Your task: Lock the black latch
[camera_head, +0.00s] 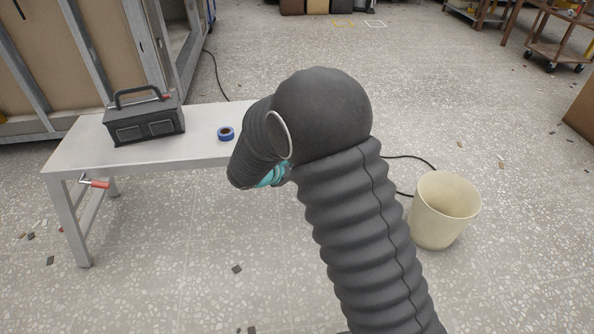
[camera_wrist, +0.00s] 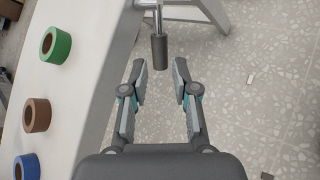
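The black latch shows in the wrist view as a dark cylindrical grip (camera_wrist: 159,50) on a thin metal rod, by the white table's frame. My gripper (camera_wrist: 160,72) is open and empty, its two fingers spread apart. In the picture, the grip's lower end lies between the fingertips; I cannot tell the depth between them, and no contact shows. In the head view the black latch is hidden behind my arm, and only a small teal part of my gripper shows.
The white table (camera_head: 85,152) bears a dark toolbox (camera_head: 146,122) and a blue tape roll (camera_head: 226,133). Green (camera_wrist: 56,45) and brown (camera_wrist: 37,115) rolls show in the wrist view. A red-handled latch (camera_head: 97,184) is at the table's left. A cream bin (camera_head: 440,210) stands right of my arm.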

